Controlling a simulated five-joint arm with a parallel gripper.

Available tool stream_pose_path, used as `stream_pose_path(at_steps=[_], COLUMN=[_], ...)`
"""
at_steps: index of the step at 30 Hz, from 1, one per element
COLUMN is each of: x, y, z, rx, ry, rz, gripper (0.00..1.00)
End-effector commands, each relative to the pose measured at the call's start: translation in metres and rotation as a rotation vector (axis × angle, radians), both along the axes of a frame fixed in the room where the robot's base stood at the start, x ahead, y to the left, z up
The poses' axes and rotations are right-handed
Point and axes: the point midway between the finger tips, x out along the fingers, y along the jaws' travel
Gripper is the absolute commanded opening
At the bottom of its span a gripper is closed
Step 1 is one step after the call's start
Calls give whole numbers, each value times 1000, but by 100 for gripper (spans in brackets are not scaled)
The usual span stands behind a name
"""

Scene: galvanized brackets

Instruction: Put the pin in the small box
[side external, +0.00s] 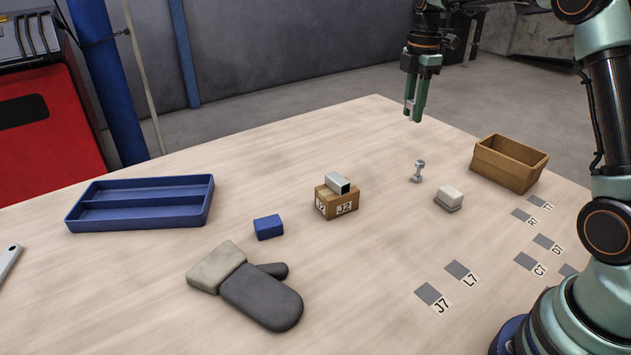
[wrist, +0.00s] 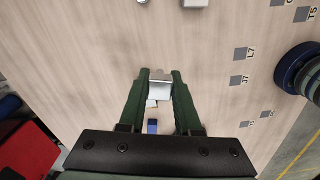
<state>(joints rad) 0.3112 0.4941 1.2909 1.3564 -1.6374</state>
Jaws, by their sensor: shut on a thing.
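My gripper (side external: 412,114) is raised high above the far part of the table. It is shut on a small pale grey piece (wrist: 160,76), mostly hidden by the fingers in the side view; I cannot tell its full shape. A metal pin-like part (side external: 418,171) with wider ends stands upright on the table, below my gripper in the side picture and apart from it. A small open brown box (side external: 487,163) stands at the right, beyond the pin-like part. I see nothing inside it, though its floor is partly hidden.
A carton marked J2 (side external: 343,207) bears a square metal tube (side external: 338,184). A pale block (side external: 449,196) lies near the pin-like part. A blue block (side external: 268,227), a glove (side external: 258,294) and a blue divided tray (side external: 141,217) lie left. Labelled grey squares (side external: 432,294) mark the front right.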

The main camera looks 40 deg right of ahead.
Motion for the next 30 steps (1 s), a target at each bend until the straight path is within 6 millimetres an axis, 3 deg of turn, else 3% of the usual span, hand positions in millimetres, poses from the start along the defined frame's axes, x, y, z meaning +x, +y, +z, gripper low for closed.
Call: stream_pose_path(at_steps=[1,8,15,18,22,30], x=[-1,-26,-79,-104,-129,-147], y=[-30,-140,-242,-274,-301,-318], z=[0,-2,-6,-8,-10,-25], rx=[0,0,0,0,0,3], ry=[0,0,1,0,0,2], rz=[-22,-69,-116,-130,-142,-149], gripper=[0,0,0,0,0,0])
